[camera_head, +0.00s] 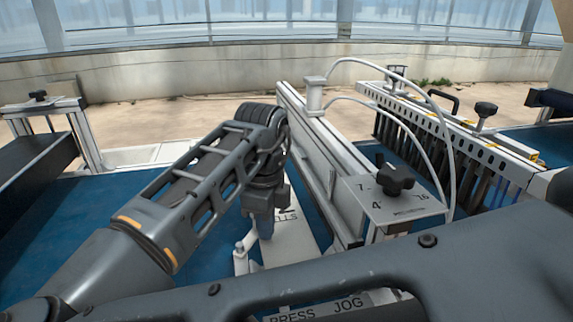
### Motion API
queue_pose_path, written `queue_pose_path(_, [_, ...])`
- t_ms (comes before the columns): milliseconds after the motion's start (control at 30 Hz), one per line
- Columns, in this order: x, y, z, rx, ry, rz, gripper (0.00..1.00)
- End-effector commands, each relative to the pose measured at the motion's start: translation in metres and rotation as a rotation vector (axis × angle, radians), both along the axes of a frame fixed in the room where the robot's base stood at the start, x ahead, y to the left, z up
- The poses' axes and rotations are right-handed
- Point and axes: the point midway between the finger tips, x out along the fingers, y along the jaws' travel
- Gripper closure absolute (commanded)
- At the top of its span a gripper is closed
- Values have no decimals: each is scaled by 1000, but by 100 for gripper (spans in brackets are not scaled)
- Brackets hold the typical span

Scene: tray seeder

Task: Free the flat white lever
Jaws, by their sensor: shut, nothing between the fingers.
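My dark grey arm reaches in from the lower left and bends down at its far end. My gripper (266,232) points down over a white plate (298,240) with partly hidden black lettering. Its fingers are shut and seem empty; the tips are small and hard to make out. A small white upright part with a bent top (243,252) stands just left of and below the gripper. It may be the flat white lever, but I cannot tell for sure. I cannot tell whether the gripper touches it or the plate.
A white rail (322,160) runs right of my arm, with a numbered plate and black knob (395,178). Blue belt (120,205) lies left. A "PRESS JOG" label (320,307) shows in front.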

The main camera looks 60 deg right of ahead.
Motion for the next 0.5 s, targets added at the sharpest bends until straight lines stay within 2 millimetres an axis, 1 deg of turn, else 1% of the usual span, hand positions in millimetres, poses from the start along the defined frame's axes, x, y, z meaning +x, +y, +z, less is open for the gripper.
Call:
queue_pose_path(300, [11, -2, 0, 0, 0, 1, 100])
queue_pose_path(500, [14, -3, 0, 0, 0, 1, 100])
